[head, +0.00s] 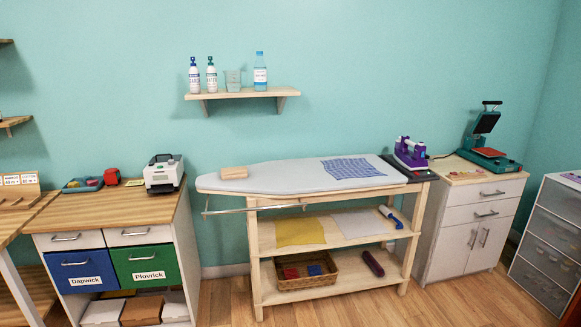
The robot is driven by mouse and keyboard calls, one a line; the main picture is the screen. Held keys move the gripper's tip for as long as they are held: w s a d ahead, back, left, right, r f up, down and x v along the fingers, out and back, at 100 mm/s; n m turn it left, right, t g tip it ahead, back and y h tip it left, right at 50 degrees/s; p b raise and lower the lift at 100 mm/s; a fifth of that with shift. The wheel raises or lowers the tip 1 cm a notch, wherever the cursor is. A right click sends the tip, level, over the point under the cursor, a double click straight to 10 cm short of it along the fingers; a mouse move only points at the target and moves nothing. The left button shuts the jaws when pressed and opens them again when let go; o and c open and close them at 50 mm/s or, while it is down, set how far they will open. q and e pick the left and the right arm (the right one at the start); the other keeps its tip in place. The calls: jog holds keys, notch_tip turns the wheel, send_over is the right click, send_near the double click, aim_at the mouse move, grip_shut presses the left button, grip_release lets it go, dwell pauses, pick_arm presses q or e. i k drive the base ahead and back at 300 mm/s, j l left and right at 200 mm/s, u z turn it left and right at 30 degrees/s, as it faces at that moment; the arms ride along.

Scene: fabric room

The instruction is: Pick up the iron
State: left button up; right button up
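A purple and white iron (410,152) stands on a dark rest at the right end of the ironing board (270,178). The board lies on top of a pale wooden shelf unit. A blue patterned cloth (351,167) lies on the board to the left of the iron. Neither of my grippers shows in the head view.
A heat press (487,140) stands on the white cabinet (471,223) right of the board. A wooden-topped cabinet (120,207) with a grey-white machine (163,173) is at the left. A wall shelf (242,94) holds bottles. Wooden floor (345,309) is clear in front.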

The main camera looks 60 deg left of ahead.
aim_at(412, 161)
jog(key=u, duration=1.6)
